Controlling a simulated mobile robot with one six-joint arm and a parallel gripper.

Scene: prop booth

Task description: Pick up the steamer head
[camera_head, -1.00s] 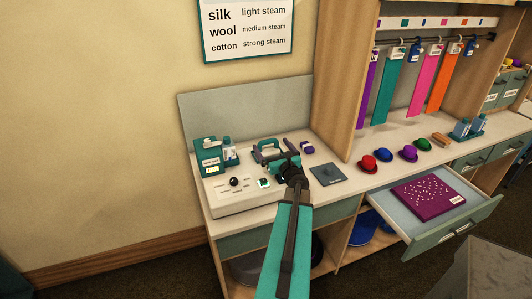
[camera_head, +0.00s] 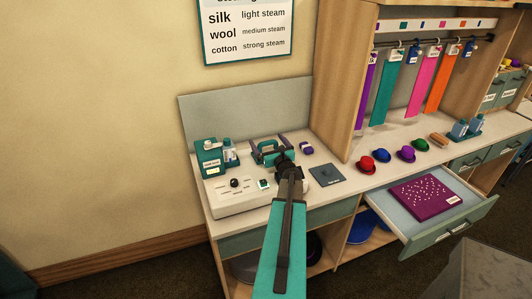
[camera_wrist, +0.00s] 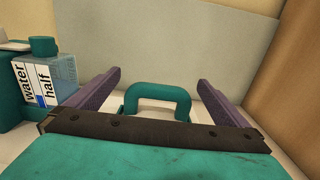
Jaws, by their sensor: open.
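What looks like the steamer head (camera_head: 267,146), a teal piece with a looped handle, is on the counter beyond my arm. In the wrist view its teal handle (camera_wrist: 158,90) stands upright, centred between the two purple fingers. My gripper (camera_wrist: 159,79) is open, with one finger on each side of the handle and a gap to both. In the head view my gripper (camera_head: 268,141) is over the same spot and partly covers the piece. Its lower part is hidden by my wrist in the wrist view.
A white control box (camera_head: 232,195) with a black knob stands in front. A teal unit with water bottles (camera_head: 210,158) is at left. A small purple item (camera_head: 306,147) and a dark flat pad (camera_head: 327,174) lie right. A grey back panel (camera_head: 245,108) rises behind.

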